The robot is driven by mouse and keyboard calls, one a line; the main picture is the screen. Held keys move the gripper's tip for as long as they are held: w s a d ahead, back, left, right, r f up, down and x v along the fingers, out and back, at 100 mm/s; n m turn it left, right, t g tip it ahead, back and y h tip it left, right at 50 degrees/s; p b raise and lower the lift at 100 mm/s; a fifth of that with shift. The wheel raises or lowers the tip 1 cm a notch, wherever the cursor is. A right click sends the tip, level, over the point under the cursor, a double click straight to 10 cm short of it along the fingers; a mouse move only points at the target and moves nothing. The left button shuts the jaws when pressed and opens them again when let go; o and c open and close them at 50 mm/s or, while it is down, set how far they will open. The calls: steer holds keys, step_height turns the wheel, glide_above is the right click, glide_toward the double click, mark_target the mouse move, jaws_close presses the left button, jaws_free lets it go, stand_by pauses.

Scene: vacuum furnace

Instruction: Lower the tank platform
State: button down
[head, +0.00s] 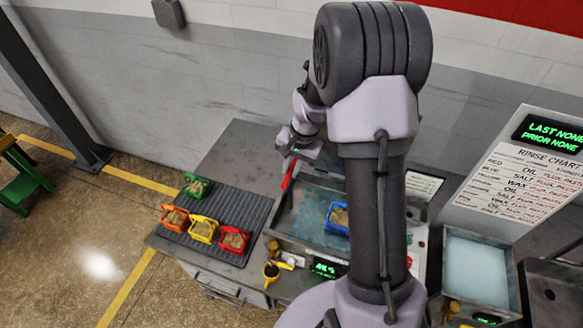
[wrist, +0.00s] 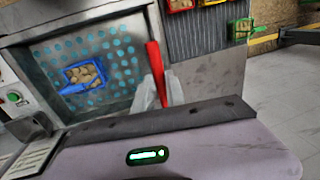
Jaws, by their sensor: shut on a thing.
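A red lever handle (head: 288,174) stands at the back left edge of the tank; it also shows in the wrist view (wrist: 154,60). My gripper (wrist: 158,92) is shut on this red lever, its pale fingers on either side. In the head view my gripper (head: 294,154) is at the lever's upper end, partly hidden by its own wrist. The tank platform (head: 296,217) is a grey plate with teal round holes, also seen in the wrist view (wrist: 115,50). A blue basket (head: 338,221) with tan pieces sits on it. My arm hides the tank's right part.
Green, orange, yellow and red baskets (head: 204,231) stand on or beside a dark ribbed mat (head: 240,210) at left. A rinse chart (head: 530,175), a display reading "LAST NONE PRIOR NONE" (head: 548,133) and a pale-filled basin (head: 475,268) are at right. A wall stands behind.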

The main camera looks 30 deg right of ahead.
step_height(320, 180, down, 10)
steer(key=b, duration=0.8)
steer(key=shift+r, duration=0.2)
steer(key=c, duration=1.4)
jaws_free()
steer(key=shift+o, duration=0.2)
step_height(320, 180, up, 17)
steer(key=p, duration=0.2)
glide_above(292, 186)
steer(key=s+d, duration=0.2)
steer(key=shift+s+d+r, duration=0.1)
steer(key=shift+s+d, duration=0.05)
